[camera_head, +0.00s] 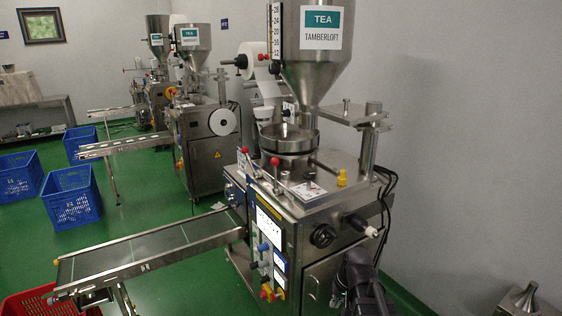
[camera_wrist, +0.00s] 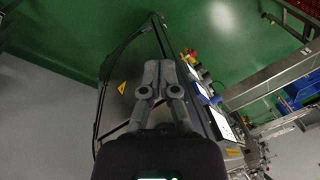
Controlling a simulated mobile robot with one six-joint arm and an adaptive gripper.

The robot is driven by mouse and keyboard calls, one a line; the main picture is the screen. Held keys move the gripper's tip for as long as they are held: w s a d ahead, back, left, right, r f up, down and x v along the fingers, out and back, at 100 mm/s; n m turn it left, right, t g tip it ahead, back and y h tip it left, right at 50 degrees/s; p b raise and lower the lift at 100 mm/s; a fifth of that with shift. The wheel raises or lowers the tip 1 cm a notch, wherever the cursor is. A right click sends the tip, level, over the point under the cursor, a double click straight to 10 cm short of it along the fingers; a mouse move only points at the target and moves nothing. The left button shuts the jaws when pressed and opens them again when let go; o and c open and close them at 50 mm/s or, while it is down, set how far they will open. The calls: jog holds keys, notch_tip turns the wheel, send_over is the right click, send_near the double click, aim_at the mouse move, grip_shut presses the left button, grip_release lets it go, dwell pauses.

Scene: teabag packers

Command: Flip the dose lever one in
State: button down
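The nearest teabag packer (camera_head: 300,215) stands in the middle of the head view, under a steel hopper labelled TEA. On its top are a red-knobbed lever (camera_head: 275,163) and another red knob (camera_head: 244,151). No readable label tells which is dose lever one. A black-and-white handle (camera_head: 361,226) sticks out of the right side. My arm is at the lower right of the head view, below that handle. In the wrist view my gripper (camera_wrist: 159,66) has its fingers together and nothing visible between them. The packer's side panel and coloured knobs (camera_wrist: 190,57) lie just beyond.
A conveyor (camera_head: 150,250) runs left from the packer, with a red crate (camera_head: 30,300) at its end. Other packers (camera_head: 205,140) and blue crates (camera_head: 72,197) stand behind at left. A grey wall closes the right side. A steel funnel-shaped thing (camera_head: 525,300) is at lower right.

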aim_at(278, 162)
jog(key=w+a+r+m+t+y+p, duration=0.3)
jog(key=w+r+m+t+y+p, duration=0.1)
jog(key=w+r, duration=0.9)
jog(key=w+a+r+m+t+y+p, duration=0.4)
jog(key=w+r+p, duration=0.4)
jog(key=w+r, duration=0.6)
jog(key=w+t+y, duration=0.1)
jog(key=w, duration=0.5)
jog(key=shift+w+a+r+m+t, duration=0.2)
jog(key=shift+w+m+t, duration=0.1)
jog(key=shift+m+t, duration=0.1)
jog(key=b+x, duration=0.2)
jog(key=x, duration=1.2)
jog(key=shift+b, duration=0.35)
